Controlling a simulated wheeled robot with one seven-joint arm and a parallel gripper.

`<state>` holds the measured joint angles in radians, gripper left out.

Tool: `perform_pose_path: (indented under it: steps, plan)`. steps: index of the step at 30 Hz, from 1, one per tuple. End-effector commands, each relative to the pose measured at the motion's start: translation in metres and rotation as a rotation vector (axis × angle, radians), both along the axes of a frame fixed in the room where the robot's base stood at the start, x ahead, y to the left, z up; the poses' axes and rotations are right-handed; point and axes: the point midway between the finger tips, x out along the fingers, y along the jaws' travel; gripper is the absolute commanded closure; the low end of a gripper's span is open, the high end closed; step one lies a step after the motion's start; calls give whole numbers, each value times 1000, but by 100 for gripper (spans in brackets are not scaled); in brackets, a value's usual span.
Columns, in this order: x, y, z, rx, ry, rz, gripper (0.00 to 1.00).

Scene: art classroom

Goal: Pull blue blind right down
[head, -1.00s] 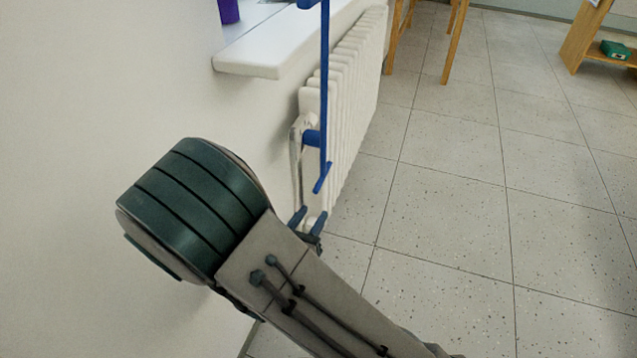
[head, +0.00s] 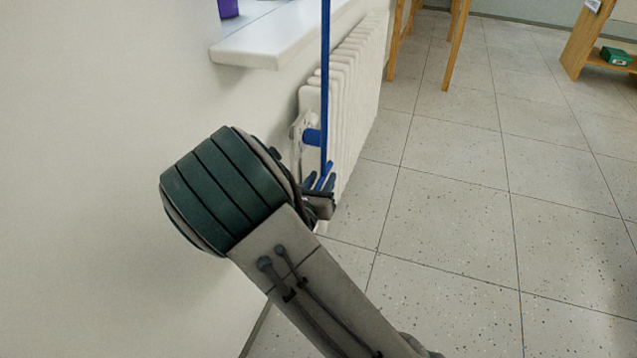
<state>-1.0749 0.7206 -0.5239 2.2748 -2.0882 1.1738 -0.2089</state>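A thin blue vertical pull rod (head: 325,90) hangs in front of the radiator and runs out of the top of the head view. The blind itself is not in view. My gripper (head: 320,182) is at the rod's lower end, which overlaps the fingers in the picture. Its blue fingers point up and look parted. I cannot tell whether the rod is between them or touches them. My wrist hides part of the gripper.
A white radiator (head: 347,85) with a blue valve (head: 311,137) stands behind the rod. A white windowsill (head: 265,50) juts out above, with a purple object (head: 229,8) on it.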

Motion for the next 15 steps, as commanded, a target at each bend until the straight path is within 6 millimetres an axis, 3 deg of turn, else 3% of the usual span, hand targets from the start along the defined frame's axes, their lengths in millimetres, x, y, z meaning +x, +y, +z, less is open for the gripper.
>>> perform_pose_path:
  steps: [10, 11, 15]
  plan:
    - [5, -2, 0, -1, 1, 0, 64]
    - [5, -2, 0, 0, 1, 0, 67]
    - [5, -2, 0, 0, 1, 1, 100]
